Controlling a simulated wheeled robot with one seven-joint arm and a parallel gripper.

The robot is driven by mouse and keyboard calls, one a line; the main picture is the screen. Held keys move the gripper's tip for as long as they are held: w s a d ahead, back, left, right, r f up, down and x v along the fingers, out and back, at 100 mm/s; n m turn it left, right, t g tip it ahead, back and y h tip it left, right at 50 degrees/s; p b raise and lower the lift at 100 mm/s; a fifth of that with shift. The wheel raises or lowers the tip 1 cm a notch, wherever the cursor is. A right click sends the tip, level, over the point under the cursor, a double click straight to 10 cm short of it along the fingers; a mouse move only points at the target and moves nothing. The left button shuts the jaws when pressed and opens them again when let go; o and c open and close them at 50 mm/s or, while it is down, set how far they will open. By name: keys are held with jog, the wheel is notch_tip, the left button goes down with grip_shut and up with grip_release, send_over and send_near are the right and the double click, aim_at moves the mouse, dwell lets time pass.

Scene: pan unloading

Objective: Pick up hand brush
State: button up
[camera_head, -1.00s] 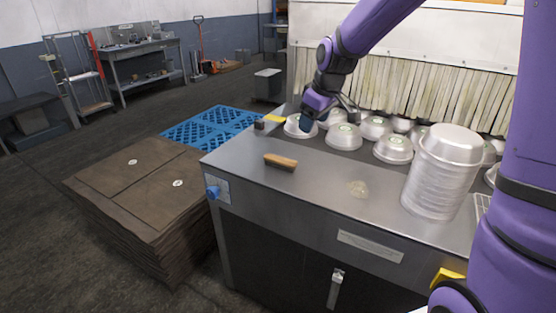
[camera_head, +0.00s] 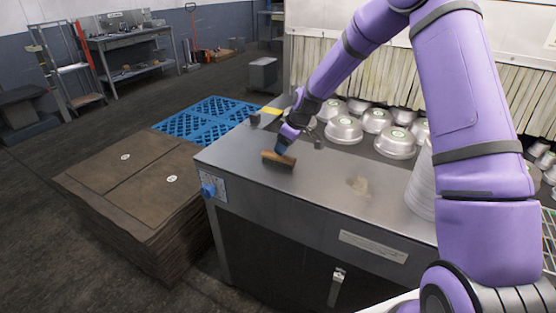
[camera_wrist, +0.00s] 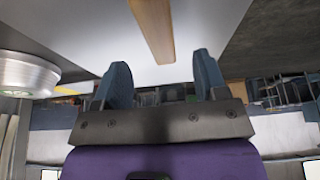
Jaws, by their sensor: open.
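The hand brush (camera_head: 270,157) is a short block with a tan wooden back. It lies on the metal worktop (camera_head: 235,157) near its left end. My gripper (camera_head: 283,148) is right at the brush in the head view and hides part of it. In the wrist view the brush (camera_wrist: 153,28) shows as a wooden bar ahead of the two blue-grey fingers. My gripper (camera_wrist: 161,68) is open there, with the bar roughly in line with the gap. I see no finger closed on the brush, and cannot tell whether any finger touches it.
Several shiny metal pans (camera_head: 343,130) stand behind and right of my gripper; one pan (camera_wrist: 28,74) shows at left in the wrist view. A stack of pans (camera_head: 421,190) is partly hidden by my arm. The worktop's front middle is mostly clear.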

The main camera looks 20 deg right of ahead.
aim_at(278, 157)
jog(key=shift+x, duration=3.55)
jog(key=c, duration=1)
jog(key=shift+c, duration=0.2)
jog(key=shift+r, duration=0.1)
jog(key=shift+r, duration=0.4)
notch_tip(278, 157, up, 3)
jog(key=shift+s+f, duration=0.1)
jog(key=s, duration=0.5)
jog(key=s+r, duration=0.1)
jog(key=s, duration=0.9)
jog(key=shift+s+a+r, duration=0.15)
jog(key=shift+s, duration=0.25)
